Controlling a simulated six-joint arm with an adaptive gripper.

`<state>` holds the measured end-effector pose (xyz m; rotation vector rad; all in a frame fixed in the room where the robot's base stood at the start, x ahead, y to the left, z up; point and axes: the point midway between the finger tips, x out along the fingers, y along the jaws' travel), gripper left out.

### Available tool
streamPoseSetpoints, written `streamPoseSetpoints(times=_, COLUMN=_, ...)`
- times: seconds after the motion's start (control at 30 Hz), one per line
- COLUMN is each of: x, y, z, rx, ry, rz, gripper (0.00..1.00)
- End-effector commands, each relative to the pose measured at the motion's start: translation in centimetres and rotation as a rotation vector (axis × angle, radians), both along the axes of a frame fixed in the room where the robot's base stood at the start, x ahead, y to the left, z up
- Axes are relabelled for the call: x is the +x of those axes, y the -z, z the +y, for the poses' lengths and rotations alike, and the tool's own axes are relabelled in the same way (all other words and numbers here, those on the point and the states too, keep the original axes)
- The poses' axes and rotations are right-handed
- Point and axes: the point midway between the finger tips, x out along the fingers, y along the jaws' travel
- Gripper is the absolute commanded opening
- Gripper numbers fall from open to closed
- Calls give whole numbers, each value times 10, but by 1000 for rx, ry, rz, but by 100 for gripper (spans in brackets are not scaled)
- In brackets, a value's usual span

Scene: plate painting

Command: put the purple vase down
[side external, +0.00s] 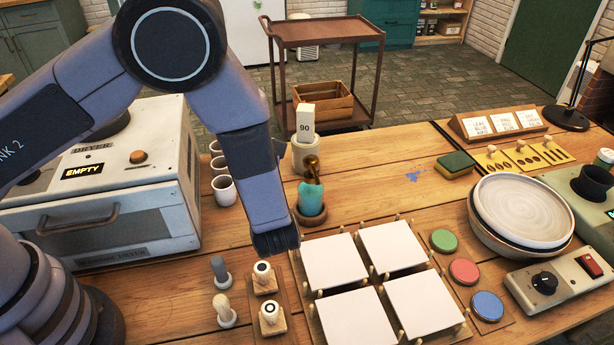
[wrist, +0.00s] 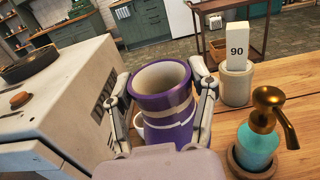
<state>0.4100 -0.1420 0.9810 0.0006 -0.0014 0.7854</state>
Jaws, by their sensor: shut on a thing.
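In the wrist view a purple vase (wrist: 168,128) with a tan band and a pale inside stands upright between the two fingers of my gripper (wrist: 162,92). The fingers are shut on its sides. Its base is hidden, so I cannot tell whether it touches the table. A white cup shows partly behind it. In the side external view my arm's end covers the vase and the fingers.
The dryer (side external: 100,195), labelled EMPTY, stands at the left with white cups (side external: 223,190) beside it. A teal pump bottle (side external: 311,198) and a holder with a "90" card (side external: 305,122) stand close by. White tiles (side external: 335,262) lie on a rack at the front.

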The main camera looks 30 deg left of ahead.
Motion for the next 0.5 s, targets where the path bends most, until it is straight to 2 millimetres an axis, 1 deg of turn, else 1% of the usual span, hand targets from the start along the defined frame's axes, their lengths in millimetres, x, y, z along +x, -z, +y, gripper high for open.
streamPoseSetpoints(times=0.1, x=0, y=24, z=0, rx=4, ry=0, rz=2, gripper=16)
streamPoseSetpoints(times=0.2, x=0, y=43, z=0, rx=3, ry=0, rz=1, gripper=16)
streamPoseSetpoints(times=0.3, x=0, y=57, z=0, rx=1, ry=0, rz=0, gripper=16)
streamPoseSetpoints(times=0.43, x=0, y=70, z=0, rx=2, ry=0, rz=1, gripper=16)
streamPoseSetpoints(times=0.5, x=0, y=81, z=0, rx=3, ry=0, rz=1, gripper=16)
